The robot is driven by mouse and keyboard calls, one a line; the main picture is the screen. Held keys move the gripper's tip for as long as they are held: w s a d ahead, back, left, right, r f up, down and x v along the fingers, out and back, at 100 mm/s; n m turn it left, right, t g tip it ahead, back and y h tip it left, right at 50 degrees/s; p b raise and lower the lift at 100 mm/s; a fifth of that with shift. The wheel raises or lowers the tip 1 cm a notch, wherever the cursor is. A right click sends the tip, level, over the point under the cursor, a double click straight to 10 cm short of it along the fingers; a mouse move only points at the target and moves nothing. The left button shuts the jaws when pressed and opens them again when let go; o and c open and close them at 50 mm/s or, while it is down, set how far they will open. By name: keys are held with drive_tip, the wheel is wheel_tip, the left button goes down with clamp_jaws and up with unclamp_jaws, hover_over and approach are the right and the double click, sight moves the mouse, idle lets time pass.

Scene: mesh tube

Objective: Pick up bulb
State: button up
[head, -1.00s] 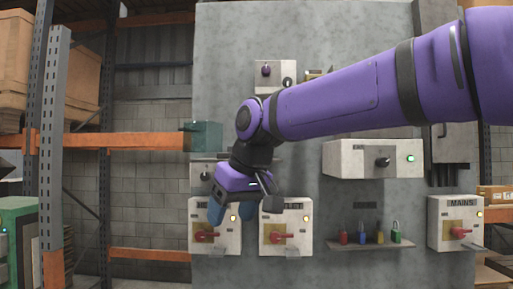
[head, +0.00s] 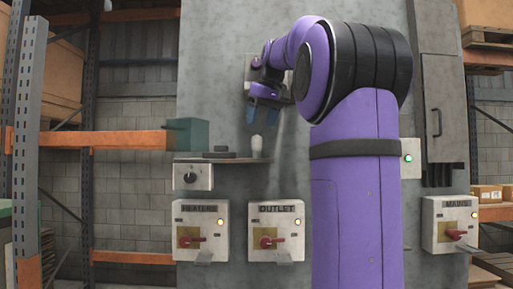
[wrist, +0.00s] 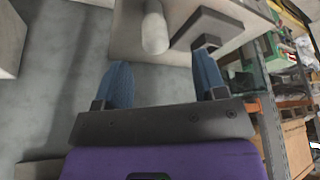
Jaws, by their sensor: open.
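The white bulb (head: 257,145) stands upright near the right end of a small grey shelf (head: 225,160) in the head view. It also shows in the wrist view (wrist: 155,30), at the top, ahead of the fingers. My gripper (head: 264,112) is above the bulb in the head view, with its blue fingers apart. In the wrist view my gripper (wrist: 160,75) is open and empty. The bulb lies beyond the fingertips, roughly in line with the gap, and nothing shows touching it.
Dark flat items (head: 218,154) lie on the shelf left of the bulb. A dark bracket-like item (wrist: 200,32) is close beside the bulb in the wrist view. The HEATER box (head: 201,230) and OUTLET box (head: 276,230) are below. A teal box (head: 187,134) is at the left.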

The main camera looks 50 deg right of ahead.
sight(257, 151)
drive_tip(key=shift+d+x, duration=0.2)
drive_tip(key=shift+x, duration=1.6)
drive_tip(key=shift+d+x, duration=0.25)
drive_tip(key=shift+x, duration=1.55)
drive_tip(key=shift+w+r, duration=0.1)
drive_tip(key=shift+w, duration=0.05)
drive_tip(key=c, duration=1)
